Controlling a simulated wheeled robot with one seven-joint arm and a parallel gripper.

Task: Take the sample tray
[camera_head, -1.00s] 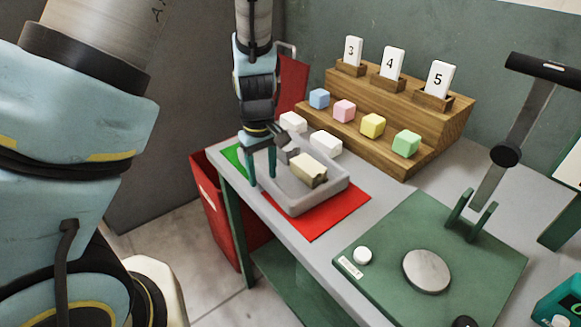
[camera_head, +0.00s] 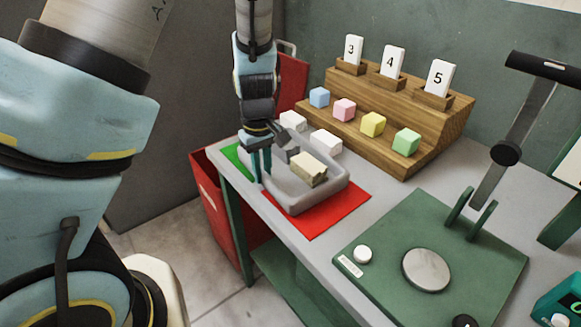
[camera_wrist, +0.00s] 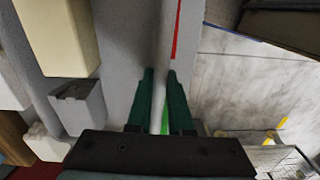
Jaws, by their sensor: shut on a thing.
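The sample tray (camera_head: 321,203) is a shallow grey tray over the red mat in the head view. It holds a beige foam block (camera_head: 309,171) and a small grey block, which shows in the wrist view (camera_wrist: 80,106). My gripper (camera_head: 261,168) points down at the tray's left end and is shut on its wall. In the wrist view the two green fingers (camera_wrist: 161,90) stand on either side of that wall, with the tray's inside (camera_wrist: 118,50) to the left. I cannot tell whether the tray is lifted at all.
Two white blocks (camera_head: 326,143) stand close behind the tray. A wooden stepped rack (camera_head: 420,135) with coloured cubes and number cards stands at the back. A green press (camera_head: 440,260) is at the right. A red mat (camera_head: 330,212) and green mat (camera_head: 233,157) lie on the table.

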